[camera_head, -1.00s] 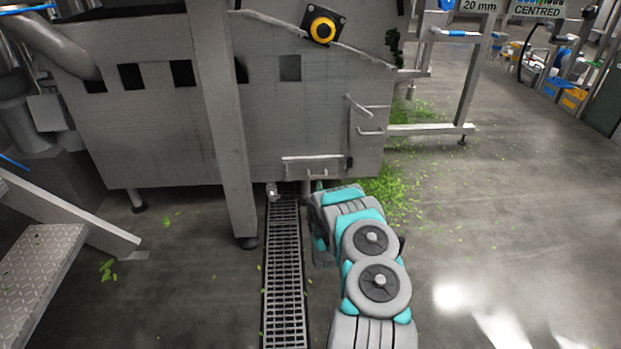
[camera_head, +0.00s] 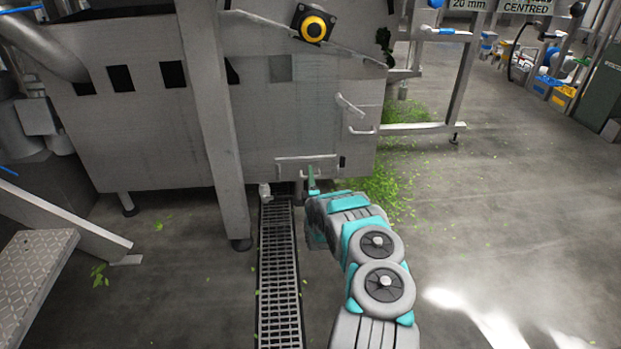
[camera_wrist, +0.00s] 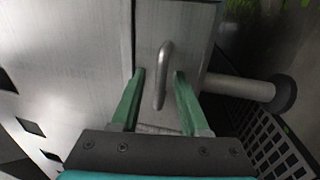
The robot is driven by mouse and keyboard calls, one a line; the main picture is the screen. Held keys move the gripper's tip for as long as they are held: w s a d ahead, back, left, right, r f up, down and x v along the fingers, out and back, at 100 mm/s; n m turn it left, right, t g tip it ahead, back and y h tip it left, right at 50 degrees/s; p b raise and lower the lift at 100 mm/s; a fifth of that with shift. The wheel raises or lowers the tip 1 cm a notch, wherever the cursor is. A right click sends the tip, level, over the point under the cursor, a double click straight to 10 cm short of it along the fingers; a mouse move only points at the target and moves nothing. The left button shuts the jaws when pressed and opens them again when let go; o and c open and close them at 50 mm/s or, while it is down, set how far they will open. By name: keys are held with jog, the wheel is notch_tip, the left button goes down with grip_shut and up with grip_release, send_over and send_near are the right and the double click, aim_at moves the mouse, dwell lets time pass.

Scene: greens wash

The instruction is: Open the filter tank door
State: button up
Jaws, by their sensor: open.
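The low panel (camera_head: 318,167) on the front of the grey metal tank (camera_head: 150,150) appears to be the filter tank door. It looks shut and has a horizontal bar handle. My gripper (camera_head: 311,180) is at its lower edge, with a green finger showing in the head view. In the wrist view my gripper (camera_wrist: 160,80) is open. The curved metal handle (camera_wrist: 163,70) shows between its two green fingers, with gaps on both sides. I cannot tell how deep the handle sits between them. My arm hides the area below the panel.
A floor drain grate (camera_head: 279,275) runs below the tank. A thick upright post (camera_head: 212,130) stands left of the panel, and a stepped platform (camera_head: 35,270) is at lower left. Another handle (camera_head: 350,105) is up to the right. Open floor lies right, with scattered leaves (camera_head: 385,190).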

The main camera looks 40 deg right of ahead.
jog(key=shift+c, duration=0.2)
grip_shut()
dwell(1.1)
